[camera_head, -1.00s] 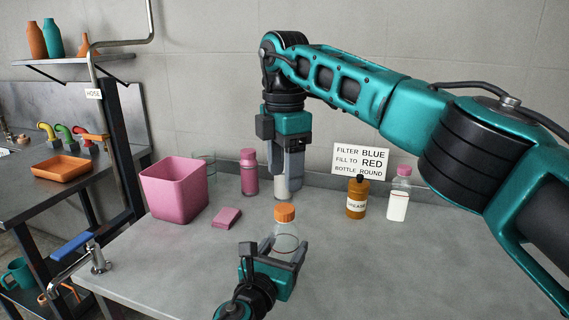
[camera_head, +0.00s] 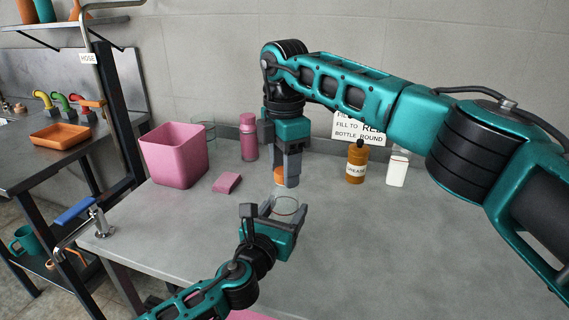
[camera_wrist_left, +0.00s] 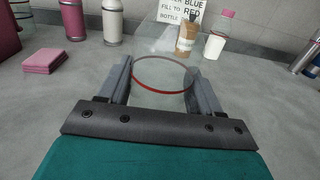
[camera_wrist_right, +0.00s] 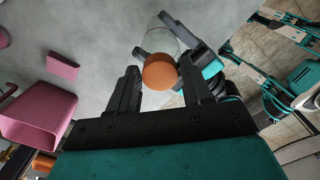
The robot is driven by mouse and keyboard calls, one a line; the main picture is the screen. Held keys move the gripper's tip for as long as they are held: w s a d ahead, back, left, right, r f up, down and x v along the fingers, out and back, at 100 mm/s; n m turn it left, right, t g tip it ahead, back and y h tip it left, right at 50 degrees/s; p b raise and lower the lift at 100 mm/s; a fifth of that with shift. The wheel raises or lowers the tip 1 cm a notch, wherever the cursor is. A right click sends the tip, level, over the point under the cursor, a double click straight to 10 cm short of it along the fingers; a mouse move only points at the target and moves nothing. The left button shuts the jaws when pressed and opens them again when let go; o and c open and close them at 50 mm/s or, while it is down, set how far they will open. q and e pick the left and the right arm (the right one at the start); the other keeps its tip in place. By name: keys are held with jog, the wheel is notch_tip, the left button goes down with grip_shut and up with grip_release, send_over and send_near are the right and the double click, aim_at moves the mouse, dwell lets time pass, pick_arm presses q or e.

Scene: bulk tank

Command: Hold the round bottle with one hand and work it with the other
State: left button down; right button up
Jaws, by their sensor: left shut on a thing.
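The clear round bottle (camera_head: 286,205) with a red ring line stands on the grey table. My left gripper (camera_head: 285,208) is shut around its body; the left wrist view shows the glass (camera_wrist_left: 163,75) between the two fingers. The orange cap (camera_head: 280,177) is above the bottle; the right wrist view shows the cap (camera_wrist_right: 160,72) over the clear glass. My right gripper (camera_head: 283,172) points down with its fingers apart on either side of the cap, one finger closer to it. Whether the cap touches that finger is unclear. The bottle's neck is hidden.
A white bottle (camera_wrist_left: 112,22) stands behind. An amber bottle (camera_head: 356,163), a pink-capped bottle (camera_wrist_left: 220,38) and a sign (camera_head: 352,127) are at back right. The front right of the table is clear.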

jog(key=c, duration=0.8)
jog(key=n, duration=0.4)
jog(key=shift+c, duration=0.3)
jog(key=n, duration=0.3)
jog(key=shift+n, duration=0.4)
jog(key=n, duration=0.8)
jog(key=shift+n, duration=0.4)
jog(key=n, duration=0.3)
jog(key=shift+r+n, duration=0.1)
jog(key=shift+n, duration=0.3)
jog(key=n, duration=1)
jog(key=shift+n, duration=0.4)
jog(key=n, duration=0.5)
jog(key=shift+r, duration=0.15)
jog(key=shift+r, duration=0.95)
